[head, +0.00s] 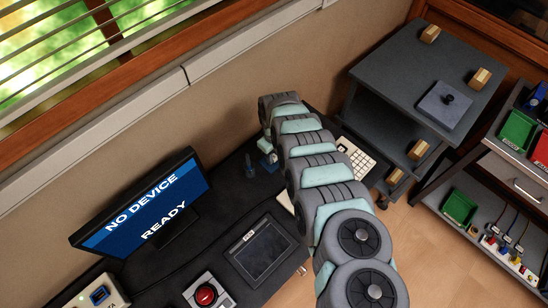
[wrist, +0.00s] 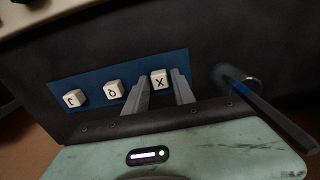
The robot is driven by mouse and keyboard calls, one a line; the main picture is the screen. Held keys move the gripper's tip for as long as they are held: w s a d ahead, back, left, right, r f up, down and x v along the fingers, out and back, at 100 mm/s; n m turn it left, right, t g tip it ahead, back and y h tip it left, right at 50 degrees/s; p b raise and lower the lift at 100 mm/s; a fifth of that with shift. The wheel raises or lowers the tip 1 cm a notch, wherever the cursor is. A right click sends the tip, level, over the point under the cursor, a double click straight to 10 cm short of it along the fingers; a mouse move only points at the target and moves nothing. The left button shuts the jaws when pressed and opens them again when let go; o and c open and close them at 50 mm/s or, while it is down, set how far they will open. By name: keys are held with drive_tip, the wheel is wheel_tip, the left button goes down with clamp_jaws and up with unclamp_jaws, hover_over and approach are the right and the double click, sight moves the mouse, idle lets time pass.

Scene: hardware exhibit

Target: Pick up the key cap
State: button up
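In the wrist view, three pale key caps lie in a row on a blue mat (wrist: 98,82). The right one is marked X (wrist: 161,80), the middle key cap (wrist: 115,89) has a letter that looks like a turned Q or d, and the left key cap (wrist: 74,98) has a mark like a turned letter. My gripper (wrist: 160,75) is open, its two grey fingers on either side of the X cap as seen. I cannot tell whether they touch it or how high they are. In the head view my arm hides the key caps.
A dark tool (wrist: 265,112) with a blue band stands in a round holder to the right of my fingers. On the desk are a monitor (head: 142,203), a dark tablet-like pad (head: 262,250), a red button box (head: 207,293) and a keyboard (head: 356,159). Grey shelves (head: 405,75) stand at right.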

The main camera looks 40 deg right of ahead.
clamp_jaws()
drive_tip(key=shift+r, duration=0.15)
idle(0.4)
